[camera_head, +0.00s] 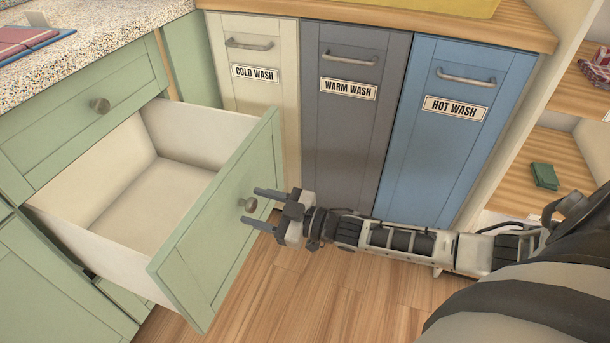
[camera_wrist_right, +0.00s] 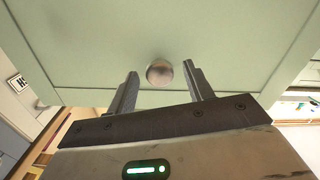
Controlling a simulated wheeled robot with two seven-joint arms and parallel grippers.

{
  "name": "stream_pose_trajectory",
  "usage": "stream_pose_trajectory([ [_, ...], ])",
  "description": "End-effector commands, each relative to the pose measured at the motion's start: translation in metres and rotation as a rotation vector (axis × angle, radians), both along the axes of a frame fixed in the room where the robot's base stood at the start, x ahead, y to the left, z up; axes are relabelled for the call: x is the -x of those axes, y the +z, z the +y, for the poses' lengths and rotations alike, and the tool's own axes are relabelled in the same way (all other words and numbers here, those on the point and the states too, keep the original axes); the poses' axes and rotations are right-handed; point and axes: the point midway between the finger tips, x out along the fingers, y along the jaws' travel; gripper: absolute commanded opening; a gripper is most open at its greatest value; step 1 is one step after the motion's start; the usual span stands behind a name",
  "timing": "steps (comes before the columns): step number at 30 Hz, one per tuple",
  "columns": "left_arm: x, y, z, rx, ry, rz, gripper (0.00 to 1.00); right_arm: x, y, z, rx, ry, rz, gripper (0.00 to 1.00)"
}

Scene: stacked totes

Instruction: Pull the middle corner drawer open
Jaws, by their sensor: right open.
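The middle corner drawer (camera_head: 218,222) is a green-fronted drawer pulled well out of its cabinet, with its empty pale interior showing. Its round metal knob (camera_head: 249,204) sits on the front panel. My right gripper (camera_head: 263,208) is open in front of the drawer, with its fingers pointing at the front panel on either side of the knob. In the right wrist view the knob (camera_wrist_right: 159,72) shows ahead of and between the two spread fingertips, and neither finger appears to touch it. My left gripper is not in view.
A closed green drawer (camera_head: 80,110) is above, under a speckled countertop (camera_head: 90,45). Cold wash (camera_head: 258,110), warm wash (camera_head: 340,150) and hot wash (camera_head: 435,150) cabinets stand closed behind my right arm. Wooden shelves (camera_head: 565,165) are at the right. The wood floor (camera_head: 310,300) beside the drawer is clear.

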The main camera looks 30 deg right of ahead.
Motion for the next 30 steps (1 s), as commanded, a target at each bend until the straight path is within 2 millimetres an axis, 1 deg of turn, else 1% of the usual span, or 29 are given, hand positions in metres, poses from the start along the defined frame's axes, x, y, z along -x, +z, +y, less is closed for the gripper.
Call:
stream_pose_trajectory([
  [5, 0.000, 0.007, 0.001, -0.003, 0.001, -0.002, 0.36, 0.021, 0.000, -0.016, 0.003, -0.001, 0.005, 0.52],
  [12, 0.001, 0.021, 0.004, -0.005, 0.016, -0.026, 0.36, 0.068, 0.001, -0.050, 0.005, 0.000, 0.007, 0.52],
  [18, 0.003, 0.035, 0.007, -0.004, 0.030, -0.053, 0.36, 0.103, 0.000, -0.076, 0.004, 0.000, 0.005, 0.52],
  [21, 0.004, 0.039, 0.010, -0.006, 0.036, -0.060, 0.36, 0.115, 0.000, -0.085, 0.003, 0.000, 0.004, 0.52],
  [24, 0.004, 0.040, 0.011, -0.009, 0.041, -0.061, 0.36, 0.122, 0.000, -0.091, 0.003, 0.000, 0.003, 0.52],
  [30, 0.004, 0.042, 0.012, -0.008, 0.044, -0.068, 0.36, 0.127, 0.000, -0.094, 0.002, 0.001, 0.000, 0.52],
])
